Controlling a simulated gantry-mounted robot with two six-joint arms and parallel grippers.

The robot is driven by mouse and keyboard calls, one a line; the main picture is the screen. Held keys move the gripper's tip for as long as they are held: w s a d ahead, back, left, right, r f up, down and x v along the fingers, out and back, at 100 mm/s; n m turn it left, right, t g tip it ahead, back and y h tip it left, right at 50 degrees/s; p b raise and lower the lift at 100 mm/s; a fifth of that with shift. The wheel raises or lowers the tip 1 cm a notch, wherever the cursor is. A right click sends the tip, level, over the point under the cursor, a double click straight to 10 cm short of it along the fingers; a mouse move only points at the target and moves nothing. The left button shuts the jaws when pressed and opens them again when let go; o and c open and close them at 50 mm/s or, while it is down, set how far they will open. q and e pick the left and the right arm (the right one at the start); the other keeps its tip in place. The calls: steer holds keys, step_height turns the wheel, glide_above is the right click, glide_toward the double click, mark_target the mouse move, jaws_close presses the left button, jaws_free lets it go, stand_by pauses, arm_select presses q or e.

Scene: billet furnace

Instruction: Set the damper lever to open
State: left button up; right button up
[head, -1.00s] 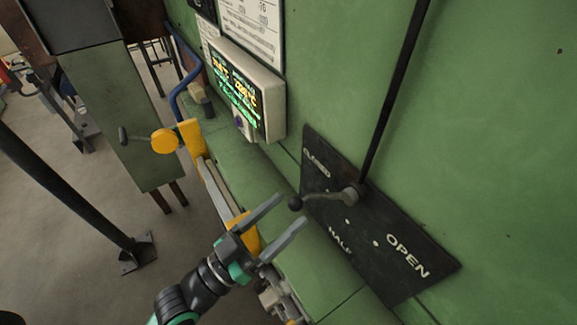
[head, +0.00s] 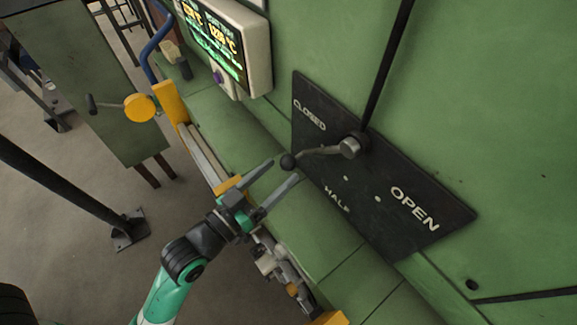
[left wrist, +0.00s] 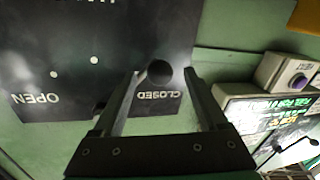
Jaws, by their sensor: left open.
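The damper lever (head: 322,152) is a grey arm on a round hub, ending in a black ball knob (head: 288,161). It points left across a black plate (head: 440,212) marked CLOSED, HALF and OPEN, away from OPEN. My left gripper (head: 284,169) is open, its two fingertips at the knob. In the left wrist view the knob (left wrist: 159,72) shows between the fingertips, near the CLOSED label; I cannot tell whether they touch it. My right gripper is not in view.
A lit display box (head: 258,55) is on the green furnace wall above left of the plate. A black rod (head: 388,70) rises from behind the hub. A yellow bracket (head: 172,103) and rail stand left of the wall.

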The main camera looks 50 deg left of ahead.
mark_target(289, 163)
arm_select(q)
steer(key=w, duration=0.4)
steer(key=shift+w+a+r, duration=0.1)
steer(key=shift+a+r, duration=0.05)
steer(key=shift+a, duration=0.1)
jaws_close()
stand_by(1.1)
